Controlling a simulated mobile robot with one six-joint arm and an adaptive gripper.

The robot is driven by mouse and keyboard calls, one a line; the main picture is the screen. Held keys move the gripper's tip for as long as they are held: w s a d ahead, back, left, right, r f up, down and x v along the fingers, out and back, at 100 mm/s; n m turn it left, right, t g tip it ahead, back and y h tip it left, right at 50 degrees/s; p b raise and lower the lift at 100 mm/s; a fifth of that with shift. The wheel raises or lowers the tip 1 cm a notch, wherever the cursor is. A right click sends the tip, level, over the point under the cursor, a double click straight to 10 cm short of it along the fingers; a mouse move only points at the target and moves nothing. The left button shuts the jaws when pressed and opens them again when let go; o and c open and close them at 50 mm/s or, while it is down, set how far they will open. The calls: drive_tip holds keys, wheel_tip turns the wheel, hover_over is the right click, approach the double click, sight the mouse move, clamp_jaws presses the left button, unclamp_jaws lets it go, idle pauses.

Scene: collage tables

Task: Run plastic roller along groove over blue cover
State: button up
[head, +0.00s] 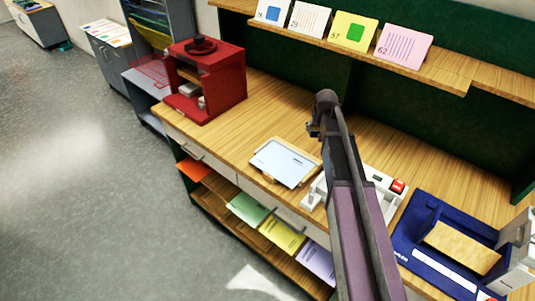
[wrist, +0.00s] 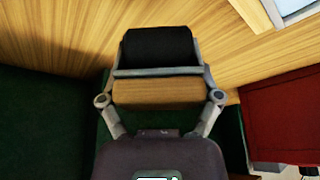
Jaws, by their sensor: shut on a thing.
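A pale blue cover (head: 285,162) lies flat on a tan board near the front edge of the wooden table; a corner of it shows in the wrist view (wrist: 297,7). I cannot make out the groove. My gripper (head: 321,112) is above the table, behind and to the right of the cover and apart from it. In the wrist view, a black piece (wrist: 157,47) is between my fingers, taken to be the plastic roller. A tan block shows below a grey bar there; I cannot tell whether it belongs to the held thing.
A red cabinet (head: 205,82) stands at the table's left end. A white machine with a red button (head: 398,186) is right of the cover, partly behind my arm. A blue tray device (head: 440,262) is farther right. Cards stand on the back shelf (head: 440,72). The table's left middle is clear.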

drive_tip(key=shift+s+a+n+y, duration=0.3)
drive_tip(key=shift+s+a+n, duration=0.1)
drive_tip(key=shift+a+n, duration=0.25)
drive_tip(key=s+a+n+g+y, duration=0.35)
drive_tip(key=s+a+n, duration=0.35)
drive_tip(key=n, duration=0.4)
drive_tip(key=n+g, duration=0.5)
drive_tip(key=n, duration=1.1)
hover_over(269, 174)
drive_tip(key=shift+r+h, duration=0.45)
drive_tip(key=shift+f, duration=0.2)
wheel_tip(269, 174, down, 6)
drive_tip(key=b, duration=0.6)
drive_tip(key=shift+f+b, duration=0.35)
drive_tip(key=shift+b, duration=0.05)
